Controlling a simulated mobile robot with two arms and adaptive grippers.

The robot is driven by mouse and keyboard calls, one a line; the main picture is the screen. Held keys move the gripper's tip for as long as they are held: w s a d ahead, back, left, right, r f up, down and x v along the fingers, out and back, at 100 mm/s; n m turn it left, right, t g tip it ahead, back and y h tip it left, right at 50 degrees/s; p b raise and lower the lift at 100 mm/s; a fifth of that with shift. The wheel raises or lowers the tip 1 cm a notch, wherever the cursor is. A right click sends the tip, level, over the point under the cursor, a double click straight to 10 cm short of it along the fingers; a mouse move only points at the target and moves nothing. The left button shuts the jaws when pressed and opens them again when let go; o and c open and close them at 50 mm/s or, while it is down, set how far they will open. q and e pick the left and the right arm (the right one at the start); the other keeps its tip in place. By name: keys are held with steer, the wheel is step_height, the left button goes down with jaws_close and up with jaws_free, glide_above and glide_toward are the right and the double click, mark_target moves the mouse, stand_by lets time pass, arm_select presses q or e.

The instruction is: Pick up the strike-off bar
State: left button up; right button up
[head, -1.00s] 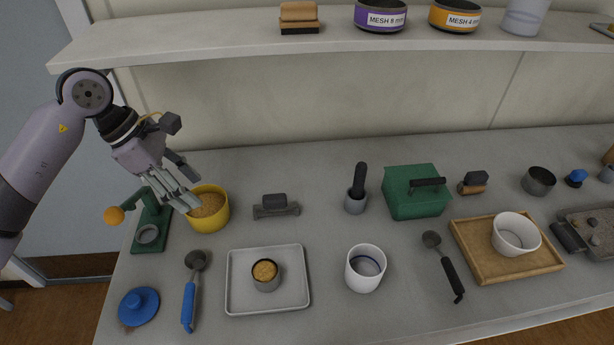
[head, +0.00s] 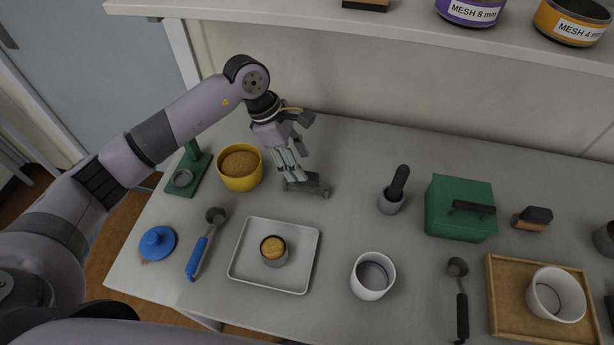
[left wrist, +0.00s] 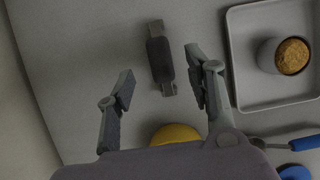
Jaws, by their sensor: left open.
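The strike-off bar (head: 313,184) is a grey bar with a dark block handle, lying on the grey bench behind the tray. My left gripper (head: 291,178) is above and just left of it in the head view, pointing down, and partly hides its left end. In the left wrist view the bar (left wrist: 161,58) lies between the two spread fingers of the left gripper (left wrist: 160,72). The gripper is open and empty, with gaps on both sides of the bar. My right gripper is not in view.
A yellow tub (head: 240,182) of soil stands left of the gripper. A grey tray (head: 303,278) with a small filled cup (head: 273,258) lies in front. A shelf (head: 330,18) runs above the back.

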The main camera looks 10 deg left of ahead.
mark_target(306, 183)
arm_select(q)
steer(key=shift+d+f, duration=0.2)
steer(key=shift+f, duration=0.35)
steer(key=shift+d+f+p, duration=0.1)
steer(key=shift+f+p, duration=0.2)
steer(key=shift+p, duration=0.15)
steer(key=p+x, duration=0.1)
steer(key=x, duration=0.2)
steer(key=shift+f+p, duration=0.3)
steer(key=shift+p, duration=0.1)
steer(key=shift+d+f, duration=0.15)
steer(key=shift+f, duration=0.3)
steer(key=c, duration=0.8)
jaws_close()
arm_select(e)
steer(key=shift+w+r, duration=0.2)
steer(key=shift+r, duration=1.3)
